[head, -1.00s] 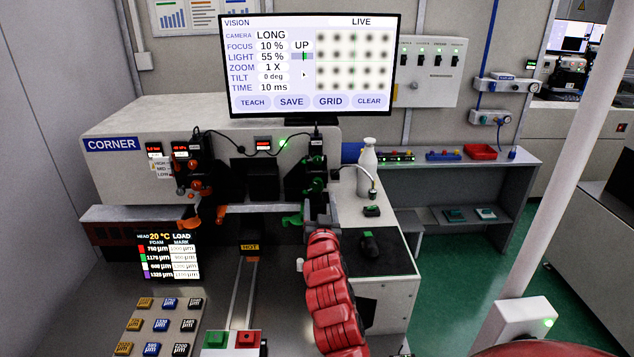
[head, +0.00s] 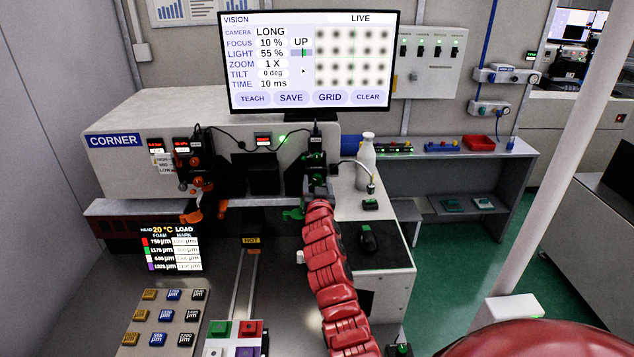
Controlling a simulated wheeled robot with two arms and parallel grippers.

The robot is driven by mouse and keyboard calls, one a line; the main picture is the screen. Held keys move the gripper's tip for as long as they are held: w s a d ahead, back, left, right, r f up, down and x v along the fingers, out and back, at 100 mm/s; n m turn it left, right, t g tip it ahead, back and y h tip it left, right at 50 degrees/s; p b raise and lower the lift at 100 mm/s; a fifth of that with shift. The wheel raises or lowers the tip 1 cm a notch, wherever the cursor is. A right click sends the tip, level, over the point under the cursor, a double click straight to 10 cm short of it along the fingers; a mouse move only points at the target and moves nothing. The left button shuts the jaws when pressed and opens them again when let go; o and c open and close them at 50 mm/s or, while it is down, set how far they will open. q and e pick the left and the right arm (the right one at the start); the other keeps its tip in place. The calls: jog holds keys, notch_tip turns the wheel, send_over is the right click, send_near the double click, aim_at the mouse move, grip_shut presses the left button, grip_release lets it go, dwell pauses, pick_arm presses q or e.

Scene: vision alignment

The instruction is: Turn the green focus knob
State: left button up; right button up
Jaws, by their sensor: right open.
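A black camera unit with green parts stands at the right end of the grey machine. A green knob (head: 316,157) shows near its top, and a green lever (head: 293,214) sticks out low on its left. I cannot read a label that says which green part is the focus knob. My right gripper (head: 317,180) is open at the front of this unit, just below the upper green knob. Its fingers partly hide the unit, and contact cannot be told. The monitor (head: 311,62) reads FOCUS 10 % and UP, with blurred dots in its live picture. My left gripper is not in view.
A similar unit with orange parts (head: 194,170) stands to the left. Key blocks (head: 165,318) and coloured buttons (head: 235,330) lie in front.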

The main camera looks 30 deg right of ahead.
grip_shut()
dwell(0.3)
jog(key=shift+a+n, duration=0.1)
jog(key=shift+n, duration=0.2)
jog(key=n+b, duration=0.1)
jog(key=n, duration=0.1)
jog(key=shift+n, duration=0.4)
jog(key=n, duration=0.3)
jog(key=shift+r+n, duration=0.1)
jog(key=shift+n, duration=0.2)
jog(key=n, duration=0.3)
jog(key=shift+r+n+p, duration=0.1)
jog(key=shift+n+p, duration=0.2)
jog(key=n+p, duration=0.1)
jog(key=n, duration=0.3)
jog(key=shift+n, duration=0.4)
